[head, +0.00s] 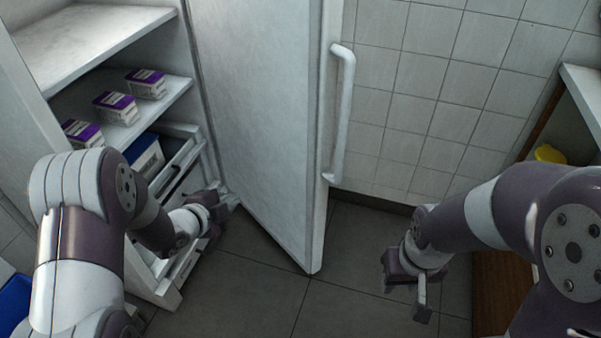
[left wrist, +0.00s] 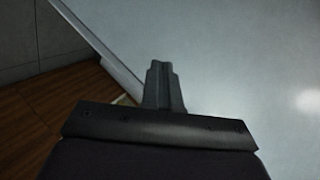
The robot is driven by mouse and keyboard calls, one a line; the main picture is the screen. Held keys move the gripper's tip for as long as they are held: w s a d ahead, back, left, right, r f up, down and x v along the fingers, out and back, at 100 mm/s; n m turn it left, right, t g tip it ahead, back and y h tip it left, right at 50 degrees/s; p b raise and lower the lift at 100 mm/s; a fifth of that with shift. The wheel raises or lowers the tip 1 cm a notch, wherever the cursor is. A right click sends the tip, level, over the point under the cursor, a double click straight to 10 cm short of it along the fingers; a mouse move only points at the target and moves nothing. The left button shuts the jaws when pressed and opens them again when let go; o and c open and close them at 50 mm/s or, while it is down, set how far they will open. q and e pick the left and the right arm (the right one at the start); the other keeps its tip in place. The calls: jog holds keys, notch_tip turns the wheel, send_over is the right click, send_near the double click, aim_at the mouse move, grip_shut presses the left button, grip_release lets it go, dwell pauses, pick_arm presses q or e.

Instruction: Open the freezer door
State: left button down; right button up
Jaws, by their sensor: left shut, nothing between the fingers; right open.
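The freezer door (head: 255,115) stands wide open in the head view, swung out to the right of the cabinet. Its white vertical handle (head: 343,115) is on the door's outer side, facing right. My left gripper (head: 232,197) is shut and empty, low at the inner face of the door, between the door and the shelves. In the left wrist view its closed fingers (left wrist: 162,85) show against the pale door surface (left wrist: 235,60); I cannot tell if they touch it. My right gripper (head: 420,295) is open and empty, to the right of the door and apart from the handle.
Inside the freezer are shelves (head: 95,45) with several purple-and-white boxes (head: 115,107) and a blue-and-white container (head: 145,157) lower down. A wooden cabinet with a yellow item (head: 549,154) stands at right. A tiled wall (head: 430,90) is behind; the dark floor (head: 255,285) is clear.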

pick_arm(q)
jog(key=d+m+h, duration=0.3)
jog(key=m, duration=0.1)
jog(key=m+h+b, duration=0.5)
jog(key=m, duration=0.1)
send_near(312, 166)
jog(key=x, duration=0.6)
jog(key=shift+a+f, duration=0.1)
jog(key=shift+f, duration=0.15)
jog(key=shift+w+d+r, duration=0.1)
jog(key=shift+w+d, duration=0.2)
jog(key=shift+t, duration=0.3)
